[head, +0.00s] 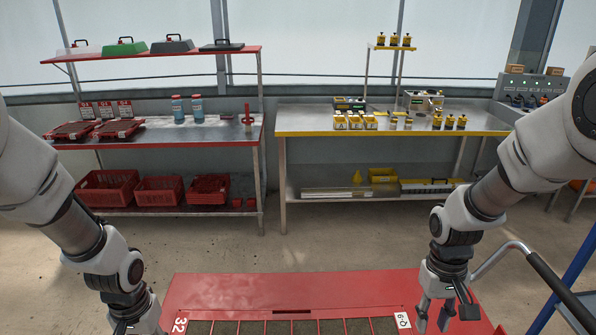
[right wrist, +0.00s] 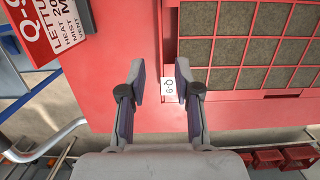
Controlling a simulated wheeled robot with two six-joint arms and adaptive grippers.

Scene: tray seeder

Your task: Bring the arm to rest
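My right gripper (head: 436,318) hangs fingers-down over the right end of a red seeder bench (head: 290,286) in the head view. In the right wrist view the right gripper (right wrist: 160,84) is open, its two fingers apart with nothing held between them. My left gripper (head: 130,326) is at the bottom left of the head view, by the bench's left end. Its fingertips are cut off by the frame edge, so its opening is hidden.
Dark cells (head: 300,327) fill the bench front. A metal push handle (head: 515,245) stands right of my right gripper. A red sign (right wrist: 50,28) is near it in the wrist view. Two worktables, one red-edged (head: 190,136) and one yellow-edged (head: 300,120), stand behind across open floor.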

